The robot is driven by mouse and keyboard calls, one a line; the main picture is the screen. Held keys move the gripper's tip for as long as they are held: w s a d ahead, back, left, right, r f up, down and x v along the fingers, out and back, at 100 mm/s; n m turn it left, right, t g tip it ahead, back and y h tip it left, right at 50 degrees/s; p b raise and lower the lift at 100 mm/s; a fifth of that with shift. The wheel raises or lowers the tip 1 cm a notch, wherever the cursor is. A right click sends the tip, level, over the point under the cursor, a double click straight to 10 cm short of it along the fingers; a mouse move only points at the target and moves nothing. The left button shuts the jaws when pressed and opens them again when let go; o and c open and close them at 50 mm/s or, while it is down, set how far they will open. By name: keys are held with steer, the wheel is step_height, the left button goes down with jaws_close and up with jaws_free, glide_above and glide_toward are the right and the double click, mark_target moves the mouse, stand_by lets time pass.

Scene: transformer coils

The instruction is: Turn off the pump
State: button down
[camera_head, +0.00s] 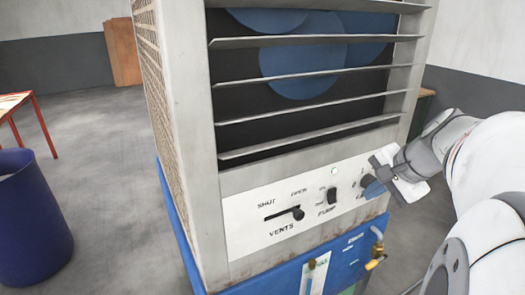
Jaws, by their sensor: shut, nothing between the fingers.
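The pump switch (332,196) is a small dark switch on the white control panel (248,232) of a large cooler, above the printed word PUMP. A small pale indicator light (334,170) sits above it. My gripper (378,175) is at the right end of the panel, to the right of the pump switch and apart from it. It is shut and holds nothing. A dark round control (366,181) shows beside its fingertips, partly hidden; I cannot tell whether they touch. Small markings by the switch are too small to read.
The vents slider (298,214) has its knob at the right of its slot, under OPEN. Slats (310,112) front the fan above. Below is a blue base (285,278) with a brass tap (376,262). A blue bin (32,222) and red-legged table (40,125) stand left.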

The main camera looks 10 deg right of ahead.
mark_target(332, 196)
steer(key=shift+w+d+r+m, duration=0.1)
steer(key=shift+d+r+m, duration=0.1)
steer(key=shift+d, duration=0.2)
steer(key=shift+w+d+r+m, duration=0.1)
steer(key=shift+d+r+m, duration=0.1)
steer(key=shift+d, duration=0.15)
steer(key=shift+f, duration=0.15)
steer(key=w+r+x, duration=0.1)
steer(key=w+x, duration=0.1)
steer(key=x, duration=1.1)
steer(key=shift+a+p, duration=0.3)
steer(key=shift+p, duration=0.15)
